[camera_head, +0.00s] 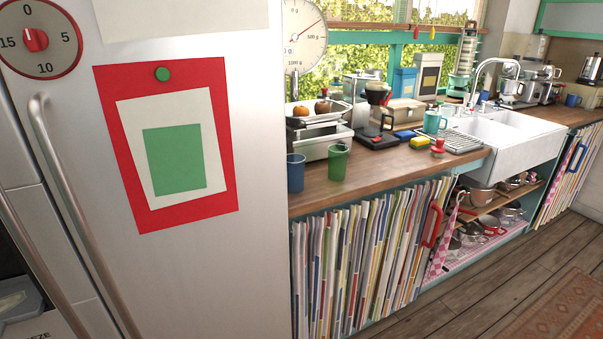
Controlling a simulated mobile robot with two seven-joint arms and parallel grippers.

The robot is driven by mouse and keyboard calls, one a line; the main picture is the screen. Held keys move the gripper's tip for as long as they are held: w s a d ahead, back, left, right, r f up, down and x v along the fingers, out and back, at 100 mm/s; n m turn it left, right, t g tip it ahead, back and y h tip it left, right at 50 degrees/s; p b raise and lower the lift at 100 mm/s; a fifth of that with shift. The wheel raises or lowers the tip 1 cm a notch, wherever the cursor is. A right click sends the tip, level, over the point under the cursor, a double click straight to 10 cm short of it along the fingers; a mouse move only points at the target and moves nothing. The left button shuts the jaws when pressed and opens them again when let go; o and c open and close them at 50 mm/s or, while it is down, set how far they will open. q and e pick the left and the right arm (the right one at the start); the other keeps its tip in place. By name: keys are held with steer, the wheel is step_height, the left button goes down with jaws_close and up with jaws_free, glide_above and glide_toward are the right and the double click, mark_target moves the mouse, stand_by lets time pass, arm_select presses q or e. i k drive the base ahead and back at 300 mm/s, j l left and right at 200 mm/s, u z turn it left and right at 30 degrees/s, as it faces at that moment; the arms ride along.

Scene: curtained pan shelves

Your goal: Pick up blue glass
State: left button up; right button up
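A blue glass (296,172) stands upright on the wooden counter (400,171), close to the fridge's right edge. A green glass (338,162) stands just to its right, a small gap between them. The blue glass is partly in front of the kitchen scale (320,145). Neither of my grippers shows in the head view.
A large fridge (253,249) with a red-framed picture fills the left side. Behind the glasses is the scale, with fruit in its pan. Further right are a teal mug (433,122), a yellow sponge (404,135) and a white sink (515,145). A striped curtain (370,260) hangs below the counter.

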mark_target(294, 174)
steer(key=l+u, duration=0.15)
steer(key=u, duration=0.3)
steer(key=i+l+u, duration=0.15)
steer(key=l, duration=0.15)
steer(key=l+u, duration=0.15)
steer(key=i+l+u, duration=0.15)
steer(key=l, duration=0.3)
steer(key=i+l+u, duration=0.1)
steer(key=l, duration=0.8)
steer(key=i+l, duration=0.15)
steer(key=l, duration=0.8)
steer(key=i+l+u, duration=0.15)
steer(key=l, duration=1)
steer(key=i, duration=0.25)
